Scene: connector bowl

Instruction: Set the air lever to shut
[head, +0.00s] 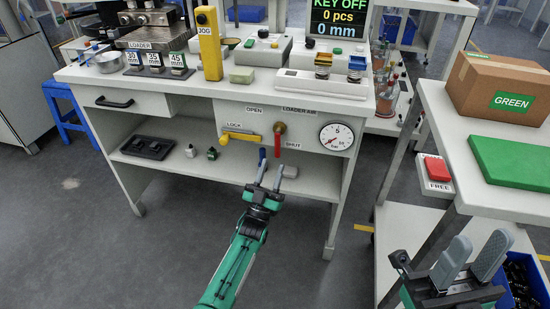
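The air lever (278,140) is a red handle on the white bench front, under the "LOADER AIR" label (299,110). It points nearly straight down, beside the "SHUT" label (293,146). My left gripper (271,167) is just below the lever's lower end, its fingers pointing up at the bench front. The fingers are apart, with nothing seen between them. I cannot tell whether a finger touches the lever. My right gripper (465,258) is open and empty at the lower right, far from the lever.
A yellow handle (240,137) lies roughly level left of the lever, by the "LOCK" label. A round bar gauge (336,136) is to the right. The lower shelf (180,177) holds a black tray and small parts. A side table (500,205) stands at the right.

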